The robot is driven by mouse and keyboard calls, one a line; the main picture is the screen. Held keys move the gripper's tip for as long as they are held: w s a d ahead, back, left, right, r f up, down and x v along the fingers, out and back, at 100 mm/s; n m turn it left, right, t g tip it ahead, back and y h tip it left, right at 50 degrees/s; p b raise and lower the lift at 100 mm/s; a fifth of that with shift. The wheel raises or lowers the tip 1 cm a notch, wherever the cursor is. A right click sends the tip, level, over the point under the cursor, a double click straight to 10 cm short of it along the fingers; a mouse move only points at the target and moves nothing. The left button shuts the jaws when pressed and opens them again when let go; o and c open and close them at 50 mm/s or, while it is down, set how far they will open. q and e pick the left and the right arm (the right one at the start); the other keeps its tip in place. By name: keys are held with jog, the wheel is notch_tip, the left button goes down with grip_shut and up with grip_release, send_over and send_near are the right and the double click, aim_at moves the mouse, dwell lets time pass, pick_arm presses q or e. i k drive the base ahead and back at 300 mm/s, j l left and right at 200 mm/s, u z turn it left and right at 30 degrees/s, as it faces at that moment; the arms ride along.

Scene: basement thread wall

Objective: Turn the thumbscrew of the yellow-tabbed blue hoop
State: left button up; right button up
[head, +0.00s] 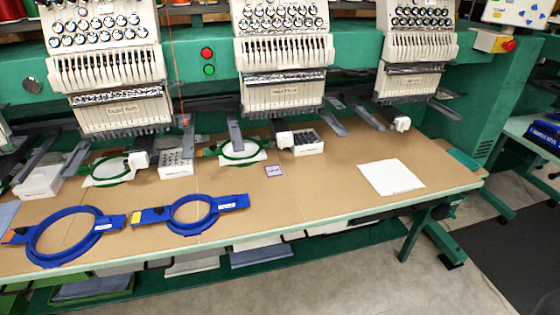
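The yellow-tabbed blue hoop (192,231) lies flat near the front edge of the brown tabletop, left of centre. It is a round ring with a flat arm on each side. Its yellow tab (137,217) is on the left arm, and a small white label is on the right arm. Its thumbscrew is too small to make out. A larger blue hoop (68,259) with an orange tab (16,235) lies to its left, their arms close together. Neither of my grippers is in view.
Green-framed embroidery heads (284,75) overhang the back of the table (330,212). Green hoops (240,158), white boxes (308,145) and a small purple-edged card (274,170) lie behind. A white cloth (391,177) lies at right. Tabletop right of the yellow-tabbed hoop is mostly clear.

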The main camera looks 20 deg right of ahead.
aim_at(159, 210)
jog(key=i+l, duration=0.9)
jog(key=l+u, duration=0.1)
jog(key=u, duration=1.2)
